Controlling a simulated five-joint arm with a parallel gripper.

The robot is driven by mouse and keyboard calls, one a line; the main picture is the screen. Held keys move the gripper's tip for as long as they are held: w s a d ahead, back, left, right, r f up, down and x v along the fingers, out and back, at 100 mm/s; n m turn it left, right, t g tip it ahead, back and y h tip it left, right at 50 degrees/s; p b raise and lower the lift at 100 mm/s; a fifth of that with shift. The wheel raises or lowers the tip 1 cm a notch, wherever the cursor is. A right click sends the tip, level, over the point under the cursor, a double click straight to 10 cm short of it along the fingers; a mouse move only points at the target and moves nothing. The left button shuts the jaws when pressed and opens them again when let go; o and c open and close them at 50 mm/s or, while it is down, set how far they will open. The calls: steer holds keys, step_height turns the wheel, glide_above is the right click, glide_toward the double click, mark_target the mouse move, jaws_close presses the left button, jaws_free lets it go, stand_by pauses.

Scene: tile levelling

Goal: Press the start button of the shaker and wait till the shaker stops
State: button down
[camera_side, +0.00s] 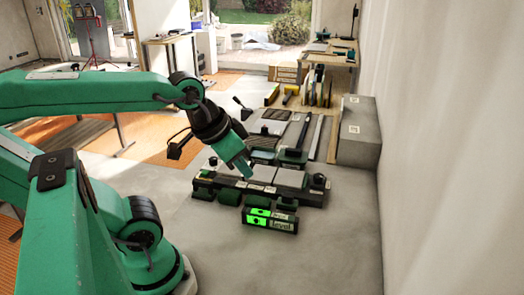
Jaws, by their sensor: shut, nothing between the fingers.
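My gripper (246,172) is shut and empty, pointing down over the left rear part of a low dark platform with grey tiles on it. This platform (312,197) appears to be the shaker. I cannot tell whether the fingertips touch anything. A small box (284,228) at the platform's front shows a lit green display and the word "level". Dark green blocks (229,196) sit along the platform's front left. A black knob-like part (318,181) stands at its right end. I cannot make out which part is the start button.
Behind the platform lie dark trays and long strips (318,135). A large grey block (359,130) stands by the right wall. A small black device on a stand (176,149) is left of my gripper. The grey floor (330,255) in front is clear.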

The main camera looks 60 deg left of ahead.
stand_by(0.6)
steer(key=n+g+y, duration=0.1)
steer(key=n+y, duration=0.5)
steer(key=n, duration=1.4)
glide_above(205, 173)
step_height(205, 173, down, 10)
steer(key=shift+f, duration=0.15)
steer(key=shift+f, duration=4.3)
